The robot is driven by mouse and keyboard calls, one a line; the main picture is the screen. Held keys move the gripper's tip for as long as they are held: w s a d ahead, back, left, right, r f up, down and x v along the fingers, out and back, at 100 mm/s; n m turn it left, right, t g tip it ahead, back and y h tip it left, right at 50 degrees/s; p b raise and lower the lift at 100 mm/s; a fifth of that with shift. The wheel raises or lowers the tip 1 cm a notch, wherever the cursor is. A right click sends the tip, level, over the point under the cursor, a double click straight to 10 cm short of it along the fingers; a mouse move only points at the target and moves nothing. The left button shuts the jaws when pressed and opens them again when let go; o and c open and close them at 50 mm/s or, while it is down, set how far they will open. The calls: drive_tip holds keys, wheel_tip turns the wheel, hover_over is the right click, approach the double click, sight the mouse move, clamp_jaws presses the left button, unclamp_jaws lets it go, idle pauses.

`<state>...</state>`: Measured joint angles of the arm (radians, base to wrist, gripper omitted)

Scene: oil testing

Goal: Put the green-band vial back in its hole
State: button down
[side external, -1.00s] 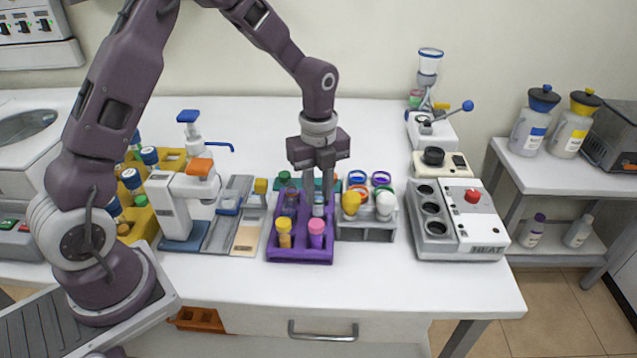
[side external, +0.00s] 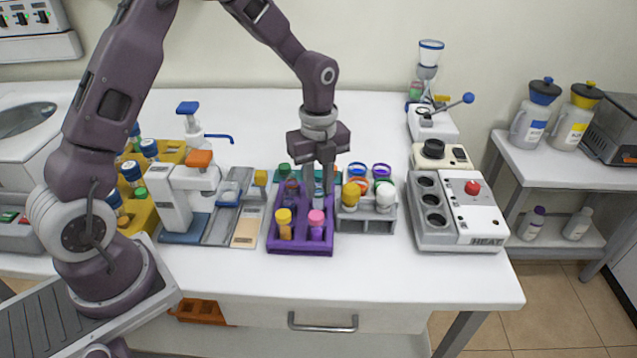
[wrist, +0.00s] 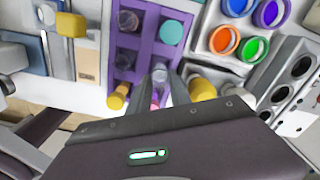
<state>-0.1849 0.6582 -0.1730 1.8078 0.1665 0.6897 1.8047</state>
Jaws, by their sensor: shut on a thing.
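My gripper (side external: 318,188) points straight down over the right column of the purple rack (side external: 300,249). Its fingers are shut on a vial with a pale grey top (wrist: 159,74), which also shows below the fingers in the side view (side external: 318,203). The vial looks upright at the rack, behind the pink-capped vial. I cannot tell how deep it sits, and no green band on it can be made out. A green-ringed round opening (wrist: 255,48) shows in the wrist view, in the grey rack (side external: 365,226) to the right, beside an orange-ringed one (wrist: 224,40).
A yellow-capped vial (side external: 284,216) and the pink-capped vial (side external: 316,218) stand in the front of the purple rack. Yellow (side external: 351,194) and white (side external: 385,192) tops stand close right of my fingers. The heater block (side external: 458,212) is farther right. The front table strip is clear.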

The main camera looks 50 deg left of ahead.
drive_tip(key=shift+f, duration=1.45)
idle(0.4)
drive_tip(key=c, duration=1.1)
unclamp_jaws()
wheel_tip(320, 180, up, 8)
drive_tip(key=shift+s+f, duration=0.1)
drive_tip(key=shift+s, duration=0.05)
drive_tip(key=s+d+r+n+t+y, duration=0.1)
drive_tip(key=s+d+r+n+t, duration=0.15)
drive_tip(key=s+r+n, duration=1.1)
drive_tip(key=s+n+t, duration=0.1)
drive_tip(key=s+n, duration=0.1)
drive_tip(key=s, duration=0.1)
drive_tip(key=s+n+t, duration=0.1)
drive_tip(key=s+n, duration=0.2)
drive_tip(key=s, duration=0.1)
drive_tip(key=s+r+n+t+h, duration=0.1)
drive_tip(key=s+n, duration=0.2)
drive_tip(key=s, duration=0.1)
drive_tip(key=shift+d+r, duration=0.1)
drive_tip(key=shift+d, duration=0.05)
